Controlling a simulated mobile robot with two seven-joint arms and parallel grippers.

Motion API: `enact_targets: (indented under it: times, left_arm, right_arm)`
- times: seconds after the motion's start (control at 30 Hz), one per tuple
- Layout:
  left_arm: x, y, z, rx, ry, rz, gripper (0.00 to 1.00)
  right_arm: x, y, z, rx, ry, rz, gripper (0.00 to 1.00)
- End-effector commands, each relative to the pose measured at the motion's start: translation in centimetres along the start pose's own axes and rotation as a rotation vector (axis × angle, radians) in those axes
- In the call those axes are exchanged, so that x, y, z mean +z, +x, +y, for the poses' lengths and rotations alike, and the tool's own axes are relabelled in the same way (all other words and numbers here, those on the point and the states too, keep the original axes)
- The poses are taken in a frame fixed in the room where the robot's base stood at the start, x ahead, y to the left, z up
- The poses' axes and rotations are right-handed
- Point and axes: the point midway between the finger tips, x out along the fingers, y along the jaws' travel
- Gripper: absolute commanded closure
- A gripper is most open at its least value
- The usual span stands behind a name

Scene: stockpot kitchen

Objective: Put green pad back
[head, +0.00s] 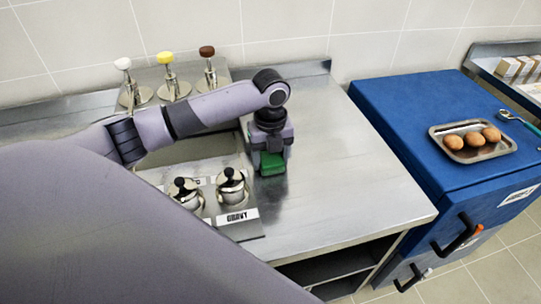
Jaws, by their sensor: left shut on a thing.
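The green pad (272,164) is at the steel counter, right of the inset pans. My left gripper (270,153) points down and is shut on the green pad. The fingers hide the pad's upper part. I cannot tell whether the pad rests on the counter or hangs just above it. My right gripper is not in view.
Pump dispensers (167,75) stand at the back left. Lidded pots, one by the label "GRAVY" (237,216), stand near the gripper. The steel counter (350,180) is clear to the right. A blue cabinet (400,105) holds a tray (470,154) of brown eggs.

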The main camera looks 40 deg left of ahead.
Motion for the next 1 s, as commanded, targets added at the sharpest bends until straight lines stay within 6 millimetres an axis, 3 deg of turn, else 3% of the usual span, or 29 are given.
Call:
enact_targets:
  times: [0.17,0.2,0.27,0.67,1.0]
  left_arm:
    - [0.0,0.3,0.0,0.000,0.000,0.000,0.65]
    - [0.0,0.3,0.0,0.000,0.000,0.000,0.30]
    - [0.0,0.3,0.0,0.000,0.000,0.000,0.11]
    - [0.0,-0.5,-0.1,-0.003,0.000,-0.001,0.11]
    - [0.1,-7.2,-0.1,-0.005,0.000,-0.003,0.11]
  right_arm:
    - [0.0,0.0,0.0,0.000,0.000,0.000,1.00]
    - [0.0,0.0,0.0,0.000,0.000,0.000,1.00]
    - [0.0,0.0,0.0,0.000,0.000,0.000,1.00]
    - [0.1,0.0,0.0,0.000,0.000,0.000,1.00]
    - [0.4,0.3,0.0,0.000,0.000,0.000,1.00]
